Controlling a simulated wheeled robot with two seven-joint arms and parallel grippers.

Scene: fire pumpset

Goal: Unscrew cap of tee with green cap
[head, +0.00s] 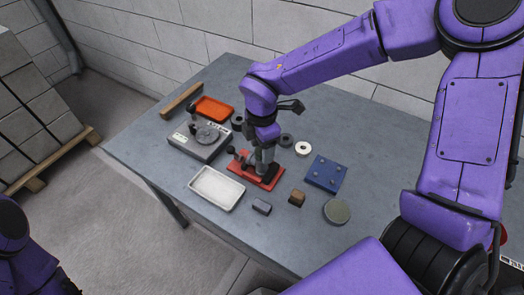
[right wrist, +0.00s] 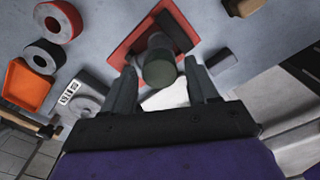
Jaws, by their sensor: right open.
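A tee with a dull grey-green round cap (right wrist: 158,68) stands on a red base plate (right wrist: 133,38) in the right wrist view. The red plate also shows in the head view (head: 268,184), near the middle of the table. My right gripper (head: 264,165) points down over this plate and hides most of the tee. In the right wrist view its fingers (right wrist: 162,88) are open, one on each side of the cap. A gap seems to show between the fingers and the cap; contact cannot be judged. My left gripper is out of view.
The grey table (head: 165,165) also holds a white tray (head: 216,189), an orange tray (head: 213,108), a grey device (head: 192,146), a blue block (head: 325,173), a green-grey disc (head: 337,211), small blocks and several rings.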

